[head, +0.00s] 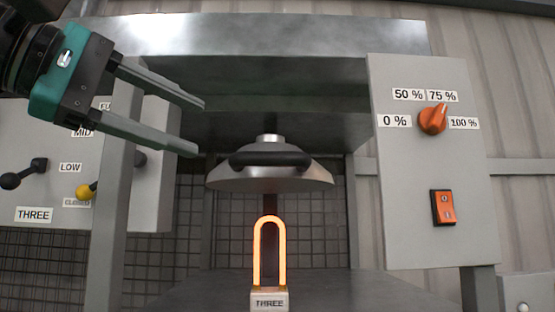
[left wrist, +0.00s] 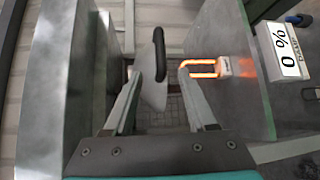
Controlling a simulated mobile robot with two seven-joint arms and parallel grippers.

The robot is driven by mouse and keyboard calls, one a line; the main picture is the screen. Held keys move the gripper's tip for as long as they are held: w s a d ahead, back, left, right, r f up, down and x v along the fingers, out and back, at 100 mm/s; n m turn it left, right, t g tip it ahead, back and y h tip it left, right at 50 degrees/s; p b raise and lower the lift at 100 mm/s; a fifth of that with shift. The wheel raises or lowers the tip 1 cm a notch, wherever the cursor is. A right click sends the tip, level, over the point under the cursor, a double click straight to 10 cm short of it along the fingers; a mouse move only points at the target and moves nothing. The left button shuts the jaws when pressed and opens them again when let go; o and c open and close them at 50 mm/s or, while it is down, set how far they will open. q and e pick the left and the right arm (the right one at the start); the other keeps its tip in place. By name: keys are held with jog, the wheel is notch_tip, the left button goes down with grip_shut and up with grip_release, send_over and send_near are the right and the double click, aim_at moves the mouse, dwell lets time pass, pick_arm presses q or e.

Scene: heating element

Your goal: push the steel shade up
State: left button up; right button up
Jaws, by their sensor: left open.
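The steel shade (head: 270,180) is a shallow metal dome with a dark handle (head: 270,159) across its front. It hangs under the hood, above a glowing orange heating element (head: 269,250) on a base labelled THREE. My left gripper (head: 201,128) is open and empty, up and to the left of the shade, apart from it in the head view. In the left wrist view the shade (left wrist: 152,89) and its handle (left wrist: 159,54) show beyond and between the open fingers (left wrist: 160,105). The glowing element (left wrist: 200,69) is to their right. My right gripper is not in view.
A metal hood (head: 260,38) is above the shade. A right panel (head: 425,180) carries an orange dial (head: 432,119) and a rocker switch (head: 443,207). A left panel (head: 150,190) has levers, one with a yellow knob (head: 84,191). A grey post (head: 110,220) stands left of the element.

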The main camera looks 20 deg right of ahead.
aim_at(260, 155)
pick_arm(q)
jog(key=p+x, duration=0.2)
jog(key=x, duration=1.1)
jog(key=shift+s, duration=0.15)
jog(key=shift+w+d+f, duration=0.15)
jog(key=shift+w+d, duration=0.05)
jog(key=shift+d, duration=0.2)
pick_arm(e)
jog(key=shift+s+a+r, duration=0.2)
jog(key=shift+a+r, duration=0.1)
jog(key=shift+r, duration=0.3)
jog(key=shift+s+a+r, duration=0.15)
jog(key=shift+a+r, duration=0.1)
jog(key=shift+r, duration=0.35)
pick_arm(q)
grip_shut()
